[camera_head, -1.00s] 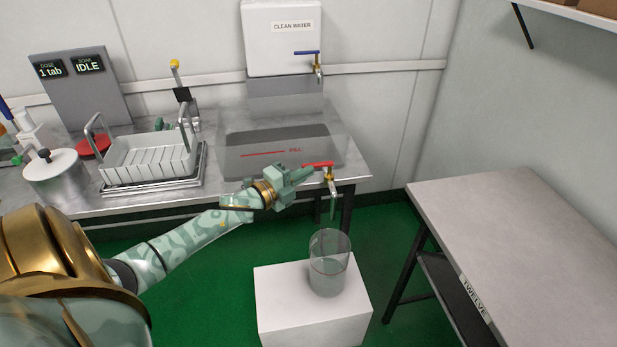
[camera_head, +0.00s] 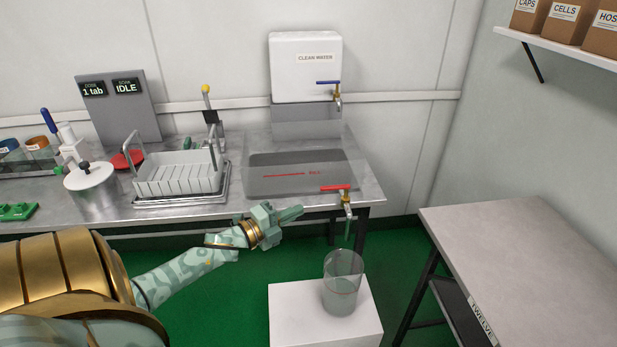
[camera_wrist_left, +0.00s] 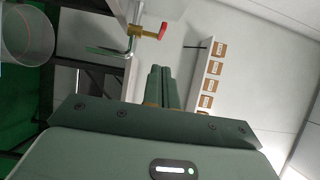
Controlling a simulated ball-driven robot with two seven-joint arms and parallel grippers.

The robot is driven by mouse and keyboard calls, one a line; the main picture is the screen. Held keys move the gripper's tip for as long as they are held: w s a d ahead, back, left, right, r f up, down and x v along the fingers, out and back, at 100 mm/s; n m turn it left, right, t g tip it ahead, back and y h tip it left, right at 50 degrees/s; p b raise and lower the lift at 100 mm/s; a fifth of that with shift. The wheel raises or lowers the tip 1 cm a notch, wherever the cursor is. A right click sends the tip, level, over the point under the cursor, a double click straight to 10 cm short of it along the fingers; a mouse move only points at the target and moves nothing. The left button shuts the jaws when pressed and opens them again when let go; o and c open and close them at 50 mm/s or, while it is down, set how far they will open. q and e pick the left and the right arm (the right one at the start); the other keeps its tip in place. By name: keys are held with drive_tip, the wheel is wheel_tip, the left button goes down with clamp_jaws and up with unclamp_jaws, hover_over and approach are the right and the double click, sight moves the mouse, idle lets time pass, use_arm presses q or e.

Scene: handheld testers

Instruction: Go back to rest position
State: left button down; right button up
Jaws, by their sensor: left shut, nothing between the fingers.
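My left gripper (camera_head: 290,214) is shut and empty. In the head view it hangs in front of the sink counter's front edge, left of the red-handled tap (camera_head: 346,190). Its closed fingers show in the left wrist view (camera_wrist_left: 161,85), with the red tap handle (camera_wrist_left: 162,31) beyond them, apart from them. A clear glass container (camera_head: 342,283) stands upright below the tap on a white block (camera_head: 315,325); it also shows at the left wrist view's upper left (camera_wrist_left: 28,36). My right gripper is not in view.
A steel counter (camera_head: 376,196) holds a sink basin, a white dish rack (camera_head: 180,180) and a lidded pot (camera_head: 93,192). A bare grey table (camera_head: 525,255) stands at the right, with boxes on a shelf above. Green floor lies open between counter and block.

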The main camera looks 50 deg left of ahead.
use_arm(q)
drive_tip(key=shift+s+a, duration=0.35)
drive_tip(key=shift+s, duration=0.35)
